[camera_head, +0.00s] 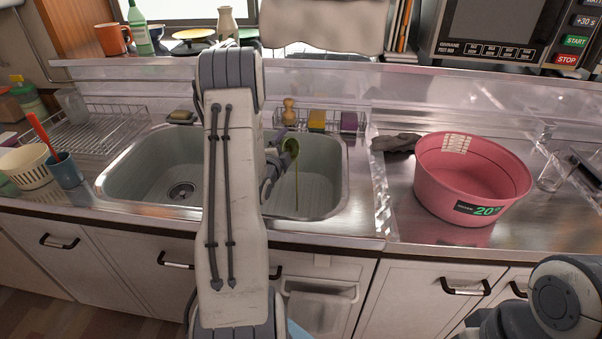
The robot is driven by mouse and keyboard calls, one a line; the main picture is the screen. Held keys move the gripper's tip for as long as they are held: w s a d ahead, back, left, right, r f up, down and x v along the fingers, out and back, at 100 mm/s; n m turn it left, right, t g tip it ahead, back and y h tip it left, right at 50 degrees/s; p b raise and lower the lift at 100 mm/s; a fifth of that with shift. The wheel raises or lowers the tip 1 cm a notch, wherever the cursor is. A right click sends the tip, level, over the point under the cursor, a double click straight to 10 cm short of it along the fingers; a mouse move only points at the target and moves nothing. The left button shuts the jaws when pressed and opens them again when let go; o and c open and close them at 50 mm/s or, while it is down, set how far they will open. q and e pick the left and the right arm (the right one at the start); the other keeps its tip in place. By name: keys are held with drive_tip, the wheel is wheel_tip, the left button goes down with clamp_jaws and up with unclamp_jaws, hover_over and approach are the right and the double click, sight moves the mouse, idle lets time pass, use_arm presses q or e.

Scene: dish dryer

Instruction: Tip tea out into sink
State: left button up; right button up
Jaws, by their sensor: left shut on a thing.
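My left gripper (274,168) is over the sink (325,190), partly hidden behind my own left arm. It is shut on a small cup (290,149) that is tipped on its side, with its mouth facing right. A thin yellow-green stream of tea (297,186) runs from the cup's lip down into the right part of the sink. Most of the cup's body is hidden by the gripper and arm. My right arm shows only at the bottom right corner, and its gripper is out of view.
A pink tub (428,177) stands on the counter right of the sink, with a dark cloth (396,143) and a clear glass (553,172) near it. A wire caddy with sponges (317,121) sits behind the sink. A dish rack (88,140) is at left.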

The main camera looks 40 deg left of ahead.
sight(295, 139)
use_arm(q)
drive_tip(key=shift+d+r+m+t+b, duration=0.35)
drive_tip(key=shift+d+m+b, duration=0.35)
drive_tip(key=shift+b, duration=0.7)
drive_tip(key=shift+d+r+m+t+y+b, duration=0.3)
drive_tip(key=shift+m+b, duration=0.5)
drive_tip(key=shift+b, duration=0.7)
drive_tip(key=shift+d+r+m+t+b, duration=0.1)
drive_tip(key=shift+r+m+t+b, duration=0.05)
drive_tip(key=shift+r+m+b, duration=0.35)
drive_tip(key=shift+d+r+m+t+b, duration=0.1)
drive_tip(key=shift+r+m+b, duration=0.2)
drive_tip(key=shift+r+b, duration=0.2)
drive_tip(key=shift+d+r+m+t+b, duration=0.35)
drive_tip(key=shift+m+b, duration=0.55)
drive_tip(key=shift+b, duration=0.85)
drive_tip(key=shift+d+r+m+t+b, duration=0.15)
drive_tip(key=shift+r+m+b, duration=0.3)
drive_tip(key=shift+b, duration=0.1)
drive_tip(key=shift+d+r+m+t+b, duration=0.1)
drive_tip(key=shift+d+r+m+b, duration=0.05)
drive_tip(key=shift+r+m+b, duration=0.35)
drive_tip(key=shift+d+b, duration=0.1)
drive_tip(key=shift+b, duration=0.35)
drive_tip(key=shift+d+m+t+b, duration=0.1)
drive_tip(key=shift+m+t+b, duration=0.25)
drive_tip(key=shift+b, duration=0.2)
drive_tip(key=shift+b, duration=0.35)
